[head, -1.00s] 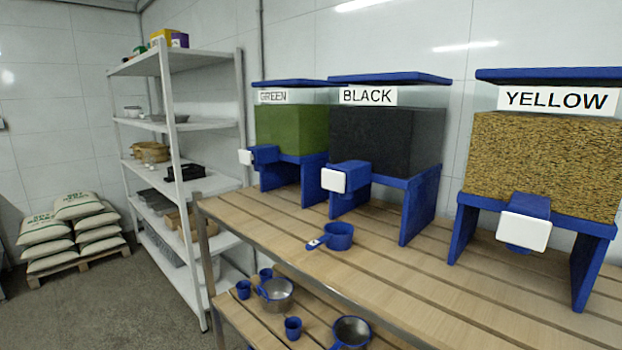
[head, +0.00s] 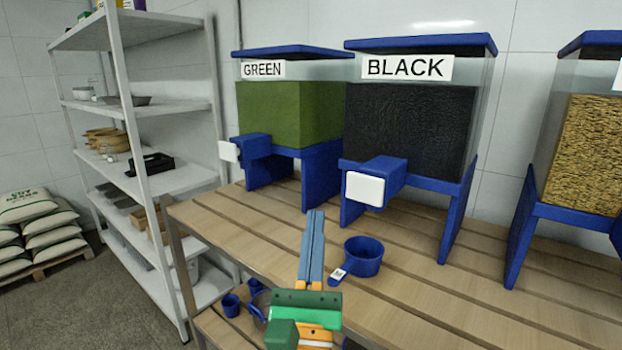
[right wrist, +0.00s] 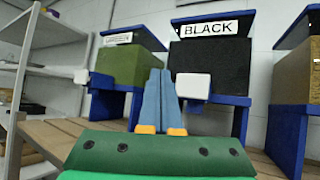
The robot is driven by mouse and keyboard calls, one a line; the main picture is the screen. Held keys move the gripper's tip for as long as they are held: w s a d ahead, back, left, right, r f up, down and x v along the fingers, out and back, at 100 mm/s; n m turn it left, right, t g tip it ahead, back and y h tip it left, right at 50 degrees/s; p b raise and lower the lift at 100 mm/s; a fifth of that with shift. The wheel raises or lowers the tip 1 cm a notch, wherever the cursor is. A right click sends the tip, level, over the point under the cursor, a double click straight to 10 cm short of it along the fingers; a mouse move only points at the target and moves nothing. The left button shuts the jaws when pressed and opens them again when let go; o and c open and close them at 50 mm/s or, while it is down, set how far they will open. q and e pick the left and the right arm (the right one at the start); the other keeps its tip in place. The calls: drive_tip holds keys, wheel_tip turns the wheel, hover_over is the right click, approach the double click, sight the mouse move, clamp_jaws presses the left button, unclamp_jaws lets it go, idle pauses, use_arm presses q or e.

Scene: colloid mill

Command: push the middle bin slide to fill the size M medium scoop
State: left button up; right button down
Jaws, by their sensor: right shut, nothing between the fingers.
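The middle bin, labelled BLACK (head: 410,130), stands on blue legs on the wooden table and also shows in the right wrist view (right wrist: 212,65). Its slide has a white front plate (head: 365,189) on a blue block, sticking out towards me. The blue scoop (head: 363,256), with a small tag on its handle, sits on the table below and in front of that slide. It looks empty. My right gripper (head: 316,215) is shut and empty, left of the scoop and lower left of the white plate. It also shows in the right wrist view (right wrist: 160,75). My left gripper is out of view.
The GREEN bin (head: 290,113) stands to the left and the yellow-filled bin (head: 590,150) to the right. Blue cups (head: 231,305) and a metal pot sit on the lower shelf. A white rack (head: 160,180) stands at the left. The table's right front is clear.

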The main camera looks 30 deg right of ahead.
approach(356, 179)
wheel_tip(356, 179, up, 3)
drive_tip(key=w, duration=0.3)
drive_tip(key=shift+w+d+m, duration=0.1)
drive_tip(key=shift+d+m, duration=0.2)
drive_tip(key=shift+d, duration=0.5)
drive_tip(key=shift+r, duration=0.1)
idle(1.5)
drive_tip(key=shift+w+d, duration=0.1)
drive_tip(key=shift+d, duration=0.3)
